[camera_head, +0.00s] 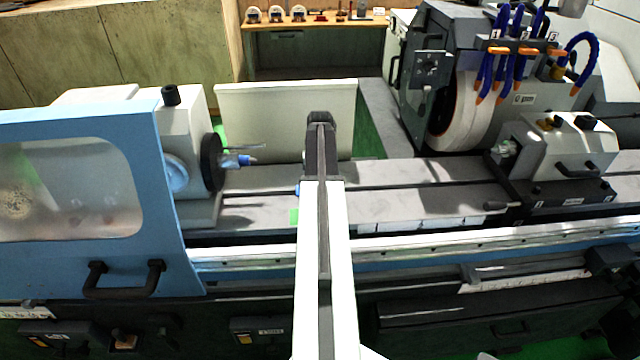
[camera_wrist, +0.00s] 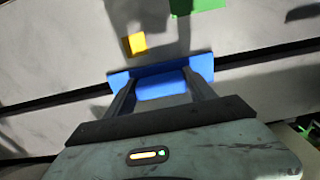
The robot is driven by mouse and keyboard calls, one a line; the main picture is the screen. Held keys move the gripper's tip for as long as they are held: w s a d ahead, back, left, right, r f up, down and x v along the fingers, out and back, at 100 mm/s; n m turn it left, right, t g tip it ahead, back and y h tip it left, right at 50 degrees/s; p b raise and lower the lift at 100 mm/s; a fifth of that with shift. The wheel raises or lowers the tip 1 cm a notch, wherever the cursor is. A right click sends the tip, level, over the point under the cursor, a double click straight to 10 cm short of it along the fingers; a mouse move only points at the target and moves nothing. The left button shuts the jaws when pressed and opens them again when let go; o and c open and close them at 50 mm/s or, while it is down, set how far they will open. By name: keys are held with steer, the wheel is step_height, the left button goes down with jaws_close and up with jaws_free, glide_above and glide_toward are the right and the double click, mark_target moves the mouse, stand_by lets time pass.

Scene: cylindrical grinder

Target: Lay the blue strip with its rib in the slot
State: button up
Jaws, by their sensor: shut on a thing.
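The strip looks roughly in line with the slot. Its rib is hidden, and I cannot tell whether the strip touches the table. In the head view my arm hides the gripper and most of the strip; a small blue bit (camera_head: 298,189) shows left of the arm.
A yellow square (camera_wrist: 135,43) and a green patch (camera_wrist: 197,5) lie on the table beyond the strip. In the head view the workhead (camera_head: 190,140) with its blue guard (camera_head: 80,190) stands left, the grinding wheel (camera_head: 462,112) behind right, and the tailstock (camera_head: 555,150) right. Bare table (camera_head: 420,200) lies between.

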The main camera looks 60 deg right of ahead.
steer(key=o, duration=1.5)
step_height(320, 180, up, 8)
steer(key=p, duration=0.7)
steer(key=shift+f+p, duration=0.15)
steer(key=shift+p, duration=0.25)
